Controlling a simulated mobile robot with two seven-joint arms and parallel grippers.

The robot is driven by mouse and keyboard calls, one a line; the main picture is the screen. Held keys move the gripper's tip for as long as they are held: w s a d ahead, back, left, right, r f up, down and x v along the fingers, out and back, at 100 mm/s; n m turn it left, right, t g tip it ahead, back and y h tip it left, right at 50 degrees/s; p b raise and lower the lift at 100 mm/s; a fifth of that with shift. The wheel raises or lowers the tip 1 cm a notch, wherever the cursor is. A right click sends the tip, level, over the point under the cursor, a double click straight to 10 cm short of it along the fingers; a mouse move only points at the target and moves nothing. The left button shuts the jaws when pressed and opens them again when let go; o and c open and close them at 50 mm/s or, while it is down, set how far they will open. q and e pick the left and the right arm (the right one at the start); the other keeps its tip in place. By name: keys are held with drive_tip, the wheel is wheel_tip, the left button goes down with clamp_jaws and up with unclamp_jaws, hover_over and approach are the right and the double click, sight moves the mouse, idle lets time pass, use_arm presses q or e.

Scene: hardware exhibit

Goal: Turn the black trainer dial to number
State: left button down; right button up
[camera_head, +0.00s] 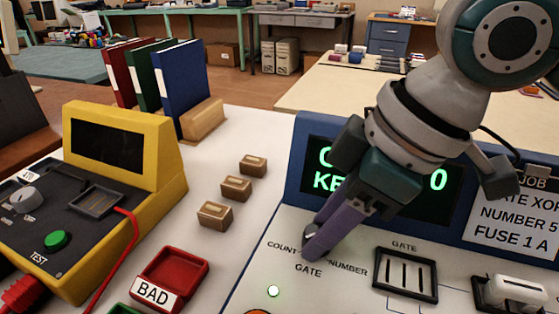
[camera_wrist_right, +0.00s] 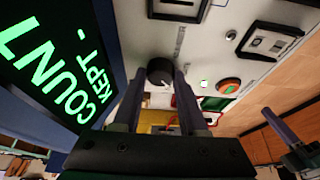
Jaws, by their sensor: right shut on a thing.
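The black trainer dial (camera_head: 310,230) sits on the white panel of the blue trainer (camera_head: 292,215). Labels COUNT, GATE and NUMBER surround it. My right gripper (camera_head: 320,235) reaches down from the upper right and is shut on the dial, hiding most of it and its pointer. In the right wrist view the round dial (camera_wrist_right: 160,71) shows between the two fingers. The green-lettered display (camera_head: 322,168) is partly hidden by my gripper; the wrist view shows COUNT and KEPT.
A job card (camera_head: 515,215) shows NUMBER 5. Left stand a yellow tester (camera_head: 165,165), a red BAD tray (camera_head: 180,265) and several small brown blocks (camera_head: 236,188).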

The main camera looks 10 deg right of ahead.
clamp_jaws()
